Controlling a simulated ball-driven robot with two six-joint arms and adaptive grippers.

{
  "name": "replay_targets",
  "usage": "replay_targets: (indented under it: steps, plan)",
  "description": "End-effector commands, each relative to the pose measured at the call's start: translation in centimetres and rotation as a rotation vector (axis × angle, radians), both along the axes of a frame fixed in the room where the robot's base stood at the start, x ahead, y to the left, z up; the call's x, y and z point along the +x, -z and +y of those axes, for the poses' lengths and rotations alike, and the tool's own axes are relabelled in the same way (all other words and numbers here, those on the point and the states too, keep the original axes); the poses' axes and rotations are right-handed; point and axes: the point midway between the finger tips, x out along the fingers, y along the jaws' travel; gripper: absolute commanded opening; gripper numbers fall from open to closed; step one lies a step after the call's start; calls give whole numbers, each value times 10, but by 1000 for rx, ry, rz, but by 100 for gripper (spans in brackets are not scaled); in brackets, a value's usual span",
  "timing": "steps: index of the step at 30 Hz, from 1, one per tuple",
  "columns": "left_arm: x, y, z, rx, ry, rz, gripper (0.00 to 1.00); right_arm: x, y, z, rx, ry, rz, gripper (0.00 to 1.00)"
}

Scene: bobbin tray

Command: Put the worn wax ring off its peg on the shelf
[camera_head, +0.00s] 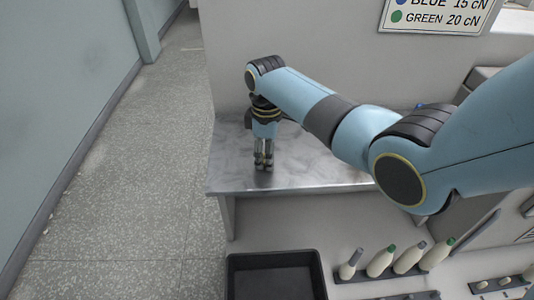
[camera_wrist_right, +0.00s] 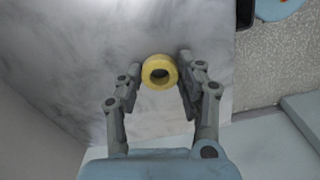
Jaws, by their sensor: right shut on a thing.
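The worn wax ring (camera_wrist_right: 159,71) is a yellow ring with a dark hole, between the fingertips of my right gripper in the right wrist view. My right gripper (camera_head: 263,163) is shut on it and points down over the grey metal shelf (camera_head: 310,165), near the shelf's front left part. The shelf's pale, streaked surface also shows in the right wrist view (camera_wrist_right: 75,60) behind the ring. In the head view the gripper hides the ring. I cannot tell whether the ring touches the shelf or hangs just above it. The left gripper is not in view.
A black tray (camera_head: 233,284) stands below the shelf front. Several white bobbins with coloured tips (camera_head: 380,262) stand in a row to its right. A sign (camera_head: 440,16) hangs on the wall behind. The shelf around the gripper looks clear.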

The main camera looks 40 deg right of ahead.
Motion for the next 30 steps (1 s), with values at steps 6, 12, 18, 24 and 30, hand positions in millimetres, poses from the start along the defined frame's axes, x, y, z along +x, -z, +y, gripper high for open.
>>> replay_targets:
  steps: [6, 12, 18, 24, 30]
  plan:
    - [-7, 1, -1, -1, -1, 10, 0, 0, 1, 0, 0, 0, -1, 24]
    - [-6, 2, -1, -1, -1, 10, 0, 0, 3, 0, 0, 0, 0, 45]
    - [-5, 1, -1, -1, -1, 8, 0, 0, 3, 0, 0, 0, 0, 60]
    - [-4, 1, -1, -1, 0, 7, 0, 0, 2, 0, 0, 0, -1, 60]
    - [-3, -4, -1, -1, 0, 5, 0, 1, -24, -1, 0, 0, -4, 60]
